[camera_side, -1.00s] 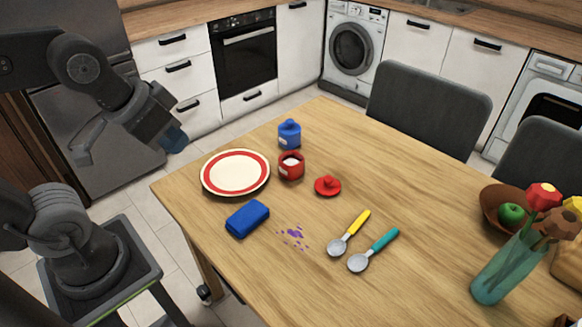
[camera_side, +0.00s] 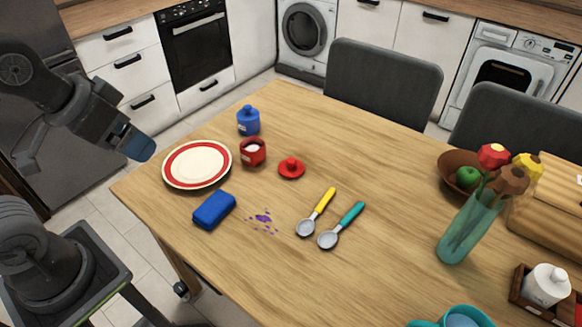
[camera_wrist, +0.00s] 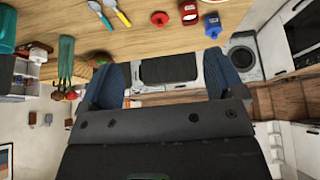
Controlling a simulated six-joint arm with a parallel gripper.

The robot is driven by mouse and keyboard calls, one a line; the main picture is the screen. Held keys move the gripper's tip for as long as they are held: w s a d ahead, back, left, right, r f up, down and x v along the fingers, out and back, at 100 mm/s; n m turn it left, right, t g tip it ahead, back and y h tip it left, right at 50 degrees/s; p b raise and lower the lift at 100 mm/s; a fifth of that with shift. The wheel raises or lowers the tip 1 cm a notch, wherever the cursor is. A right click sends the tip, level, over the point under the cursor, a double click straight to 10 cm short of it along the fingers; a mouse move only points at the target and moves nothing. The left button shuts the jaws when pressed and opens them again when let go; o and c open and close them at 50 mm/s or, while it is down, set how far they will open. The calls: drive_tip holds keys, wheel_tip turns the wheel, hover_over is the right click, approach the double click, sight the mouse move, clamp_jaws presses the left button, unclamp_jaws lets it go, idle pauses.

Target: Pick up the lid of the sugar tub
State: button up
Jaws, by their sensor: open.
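A red lid (camera_side: 291,169) with a knob lies on the table, right of an open red tub (camera_side: 253,153) with white contents, apart from it. The lid (camera_wrist: 159,18) and red tub (camera_wrist: 189,12) also show at the top of the wrist view. A blue tub (camera_side: 248,122) with its lid on stands behind the red one. I cannot read the labels to tell which tub is for sugar. My gripper (camera_side: 138,145) is off the table's left edge, well away from the lid. Its blue fingers (camera_wrist: 165,80) are apart and empty in the wrist view.
A red-rimmed plate (camera_side: 197,164) and a blue sponge (camera_side: 214,210) lie on the near left. A purple spill (camera_side: 263,217), a yellow spoon (camera_side: 316,212) and a teal spoon (camera_side: 341,225) are in front of the lid. A flower vase (camera_side: 467,232) stands right.

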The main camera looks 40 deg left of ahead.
drive_tip(key=shift+o, duration=0.9)
